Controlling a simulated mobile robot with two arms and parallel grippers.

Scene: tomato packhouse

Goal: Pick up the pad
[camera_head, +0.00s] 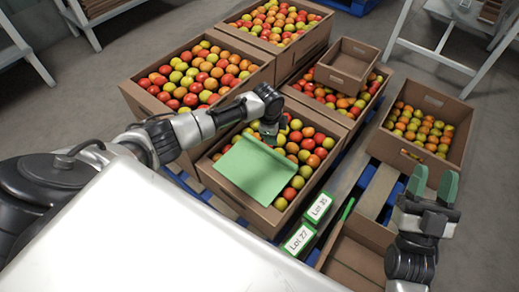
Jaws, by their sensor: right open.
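A flat green pad (252,172) lies over the tomatoes in the front middle crate (282,222), covering part of them. My left gripper (269,134) is over that crate at the pad's far edge, fingers pointing down. Its fingertips are small and partly hidden, so I cannot tell whether it grips the pad.
Green boxes marked Lot 35 (319,207) and Lot 27 (299,238) stand beside the front crate. A mostly empty carton (352,262) is at the lower right. Tomato crates surround this one; a small empty box (347,66) sits on one. A white surface (165,245) fills the lower left.

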